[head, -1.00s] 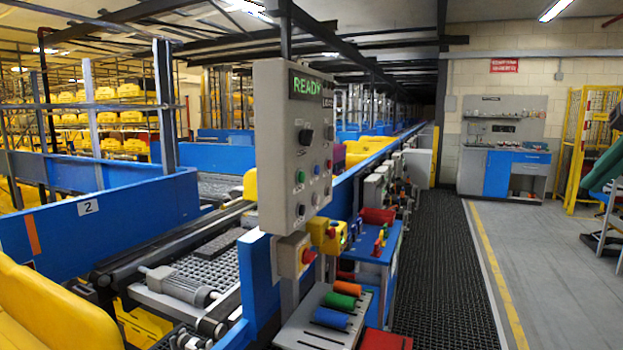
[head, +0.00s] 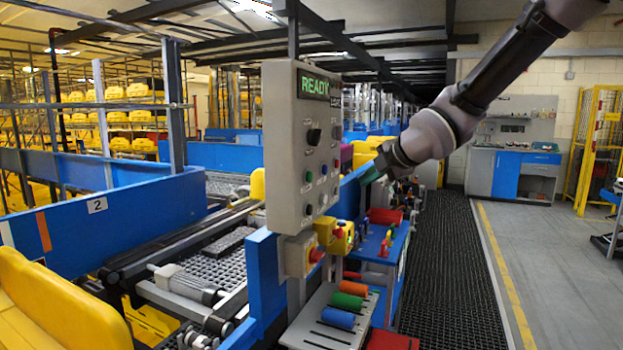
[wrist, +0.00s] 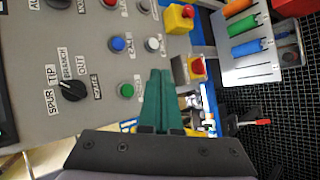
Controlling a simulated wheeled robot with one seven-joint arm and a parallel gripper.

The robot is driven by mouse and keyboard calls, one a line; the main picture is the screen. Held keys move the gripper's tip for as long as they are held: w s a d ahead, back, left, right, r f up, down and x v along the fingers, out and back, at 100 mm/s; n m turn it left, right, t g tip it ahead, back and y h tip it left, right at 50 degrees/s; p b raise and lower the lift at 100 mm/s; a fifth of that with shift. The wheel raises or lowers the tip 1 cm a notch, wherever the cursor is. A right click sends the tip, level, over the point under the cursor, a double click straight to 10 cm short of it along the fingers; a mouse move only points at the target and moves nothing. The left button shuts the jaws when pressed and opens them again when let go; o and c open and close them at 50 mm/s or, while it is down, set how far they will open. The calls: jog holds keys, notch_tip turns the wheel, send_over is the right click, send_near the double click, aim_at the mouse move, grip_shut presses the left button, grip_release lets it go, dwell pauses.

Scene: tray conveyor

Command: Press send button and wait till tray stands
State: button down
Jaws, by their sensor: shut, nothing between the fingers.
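The grey control panel (head: 288,150) stands upright beside the conveyor, and its green display (head: 313,86) reads READY. A green button (head: 309,176) sits below a black knob on it. In the wrist view the green button (wrist: 126,90) is left of my fingers, beside a label too small to read surely. A blue button (wrist: 118,43) and a white button (wrist: 152,43) are above. My gripper (wrist: 164,73) is shut and empty, its green fingers in front of the panel's lower part, hiding some of it. In the head view my gripper (head: 371,178) is right of the panel. I cannot single out the tray.
A yellow box with a red stop button (head: 340,230) juts out below the panel. A slanted rack (head: 325,315) holds coloured cylinders. The grey conveyor bed (head: 215,268) runs behind the panel, with blue side walls (head: 110,218). The dark mat aisle (head: 455,260) on the right is clear.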

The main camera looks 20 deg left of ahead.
aim_at(309, 177)
jog(key=shift+s+a+f+n, duration=0.15)
jog(key=shift+a+n, duration=0.15)
jog(key=shift+a, duration=0.2)
jog(key=shift+s+a+f+n, duration=0.15)
jog(key=shift+a+n, duration=0.15)
jog(key=shift+a, duration=0.15)
jog(key=a, duration=0.8)
jog(key=shift+w+a, duration=0.35)
dwell(1.3)
jog(key=shift+a, duration=0.4)
jog(key=shift+w+a, duration=0.1)
jog(key=shift+a, duration=0.45)
dwell(0.6)
jog(key=shift+d, duration=0.95)
